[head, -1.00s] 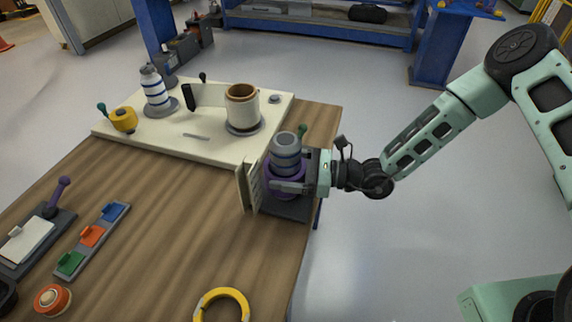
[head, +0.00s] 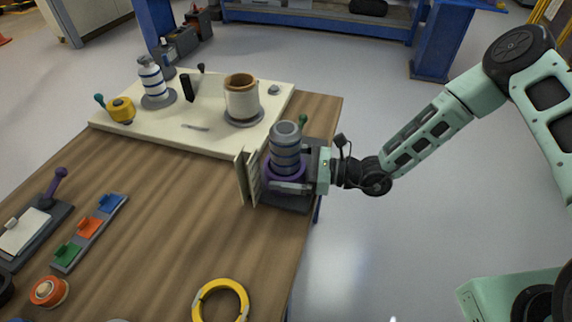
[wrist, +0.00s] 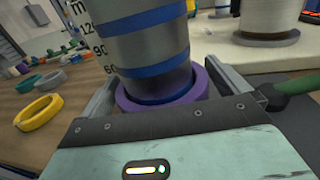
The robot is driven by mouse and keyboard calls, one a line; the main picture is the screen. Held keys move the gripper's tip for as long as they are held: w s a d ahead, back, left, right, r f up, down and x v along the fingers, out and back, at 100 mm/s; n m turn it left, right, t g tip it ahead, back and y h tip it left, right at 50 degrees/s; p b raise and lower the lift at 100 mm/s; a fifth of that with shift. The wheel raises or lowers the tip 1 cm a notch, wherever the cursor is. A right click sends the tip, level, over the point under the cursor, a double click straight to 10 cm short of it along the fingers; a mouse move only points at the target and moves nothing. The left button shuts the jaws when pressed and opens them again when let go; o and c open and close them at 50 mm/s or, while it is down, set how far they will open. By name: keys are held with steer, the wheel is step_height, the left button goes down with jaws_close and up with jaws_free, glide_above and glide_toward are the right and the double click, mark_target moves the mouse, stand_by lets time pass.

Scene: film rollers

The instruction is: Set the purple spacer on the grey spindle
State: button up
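The grey spindle (head: 286,142), banded with blue stripes, stands upright near the table's right edge. The purple spacer (head: 272,170) is around its lower part, and the spindle rises through it. In the wrist view the spacer (wrist: 160,101) circles the spindle (wrist: 147,55). My gripper (head: 288,187) is low around the spacer, with one finger on either side. In the wrist view the fingers (wrist: 163,88) stand a little apart from the ring, so it looks open. The spacer's underside is hidden.
Cream panels (head: 247,178) stand just left of the spindle. A cream board (head: 205,141) behind holds a striped post (head: 151,79), a brown-cored roll (head: 241,99) and a yellow part (head: 121,109). A yellow ring (head: 222,285) lies in front. Middle tabletop is clear.

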steer(key=shift+d, duration=0.15)
steer(key=b+v, duration=0.2)
steer(key=v, duration=1.5)
steer(key=shift+b, duration=0.35)
steer(key=shift+d, duration=0.1)
steer(key=s+a+r+n+g+h, duration=0.3)
steer(key=s+r+n+g+h, duration=0.15)
steer(key=s+n, duration=0.3)
steer(key=s+a+r+n+g+h, duration=0.35)
steer(key=s+n+g+h, duration=0.2)
steer(key=s+n, duration=0.2)
steer(key=s+d+r+n+t+h, duration=0.1)
steer(key=s+r+n+t+h, duration=0.4)
steer(key=n, duration=0.8)
steer(key=shift+s+r+t+h, duration=0.3)
steer(key=shift+r+t+h, duration=0.3)
steer(key=shift+r+h, duration=0.45)
steer(key=shift+d, duration=0.15)
